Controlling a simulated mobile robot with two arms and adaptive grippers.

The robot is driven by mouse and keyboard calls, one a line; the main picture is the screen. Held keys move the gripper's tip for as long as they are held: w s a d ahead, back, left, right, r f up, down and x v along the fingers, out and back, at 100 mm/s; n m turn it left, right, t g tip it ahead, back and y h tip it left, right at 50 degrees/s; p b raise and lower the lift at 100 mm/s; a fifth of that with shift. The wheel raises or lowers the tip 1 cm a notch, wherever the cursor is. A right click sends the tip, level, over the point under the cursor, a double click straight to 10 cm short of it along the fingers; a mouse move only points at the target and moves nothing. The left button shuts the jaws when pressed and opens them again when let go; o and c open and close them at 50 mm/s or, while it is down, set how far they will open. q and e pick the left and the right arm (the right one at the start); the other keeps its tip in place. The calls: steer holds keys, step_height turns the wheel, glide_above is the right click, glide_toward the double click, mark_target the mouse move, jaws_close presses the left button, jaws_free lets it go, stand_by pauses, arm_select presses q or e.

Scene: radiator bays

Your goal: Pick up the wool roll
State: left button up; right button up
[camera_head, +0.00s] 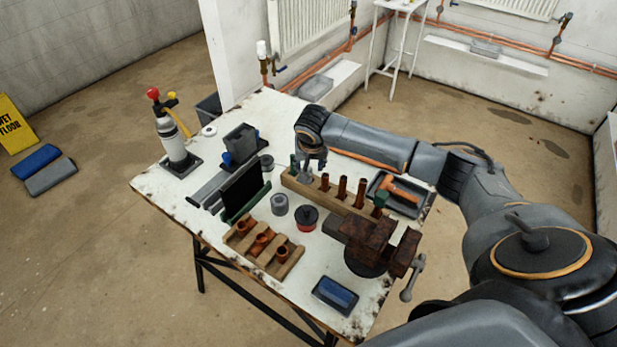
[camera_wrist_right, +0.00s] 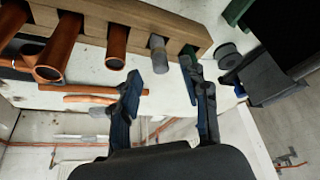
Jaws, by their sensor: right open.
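A grey, fuzzy-looking small roll (camera_wrist_right: 157,44) stands in the wooden rack in the right wrist view, beside the copper pipes; it looks like the wool roll, though I cannot be sure. My right gripper (camera_head: 310,168) is at the rack's far left end in the head view and largely hides that spot. In the wrist view my right gripper (camera_wrist_right: 175,68) is open, one fingertip overlapping the grey roll and the gap beside it, where a green item (camera_wrist_right: 188,50) shows. Contact cannot be told. A wider grey roll (camera_head: 280,205) stands on the bench. My left gripper is out of view.
The wooden rack (camera_head: 292,182) holds several copper pipes (camera_head: 342,188). A grey tray (camera_head: 408,208) lies behind it. A vice (camera_head: 372,240), a fittings rack (camera_head: 290,262), a black panel (camera_head: 243,190) and a blue-topped block (camera_head: 335,294) crowd the bench (camera_head: 170,188).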

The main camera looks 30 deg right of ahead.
mark_target(309, 168)
steer(key=x, duration=0.3)
steer(key=shift+w+f+p, duration=0.1)
steer(key=shift+f+p, duration=0.05)
steer(key=shift+p, duration=0.15)
steer(key=shift+w+f, duration=0.1)
steer(key=shift+f, duration=0.15)
steer(key=shift+c, duration=0.5)
jaws_close()
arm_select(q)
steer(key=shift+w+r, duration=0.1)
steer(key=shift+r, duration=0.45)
